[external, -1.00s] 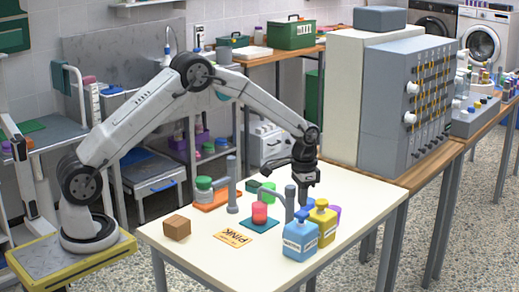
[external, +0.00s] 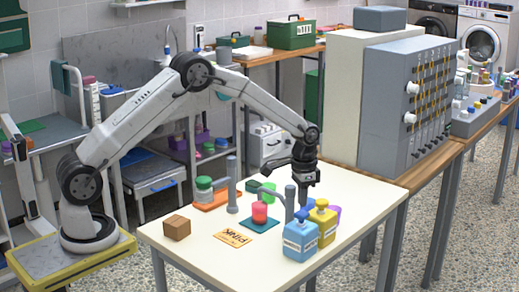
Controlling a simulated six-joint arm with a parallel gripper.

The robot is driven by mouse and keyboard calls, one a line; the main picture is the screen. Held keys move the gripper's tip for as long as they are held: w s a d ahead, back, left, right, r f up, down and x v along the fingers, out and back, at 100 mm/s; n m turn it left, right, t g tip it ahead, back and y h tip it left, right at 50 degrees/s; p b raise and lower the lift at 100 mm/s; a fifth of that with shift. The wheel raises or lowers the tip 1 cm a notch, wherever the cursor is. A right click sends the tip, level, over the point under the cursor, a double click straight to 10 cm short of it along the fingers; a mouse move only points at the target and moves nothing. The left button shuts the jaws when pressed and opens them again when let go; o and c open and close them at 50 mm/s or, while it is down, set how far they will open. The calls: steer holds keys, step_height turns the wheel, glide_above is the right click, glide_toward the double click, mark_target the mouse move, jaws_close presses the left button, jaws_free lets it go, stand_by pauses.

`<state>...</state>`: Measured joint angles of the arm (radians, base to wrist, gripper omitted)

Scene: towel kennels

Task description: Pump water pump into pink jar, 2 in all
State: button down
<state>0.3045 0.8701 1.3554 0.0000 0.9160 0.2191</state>
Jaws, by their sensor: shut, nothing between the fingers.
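The pink jar (external: 259,212) stands upright on a teal mat in the middle of the white table. A curved grey spout from a grey post (external: 290,203) reaches over toward it. The blue pump bottle (external: 300,243) stands at the table's front right; its white label is too small to read surely. Its blue pump head shows at the top. My gripper (external: 305,202) points down above and just behind the blue bottle, close to the pump head. It is shut and empty. I cannot tell whether the fingertips touch the head.
A yellow pump bottle (external: 322,224) stands right beside the blue one, with a purple item (external: 335,212) behind. A green-lidded jar (external: 204,190) sits on an orange mat beside another grey post (external: 232,185).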

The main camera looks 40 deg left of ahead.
mark_target(302, 212)
steer(key=shift+f, duration=1.8)
stand_by(0.4)
steer(key=shift+r, duration=1.8)
steer(key=shift+f, duration=1.7)
steer(key=shift+r, duration=1.7)
steer(key=shift+r, duration=0.1)
steer(key=shift+r, duration=2.9)
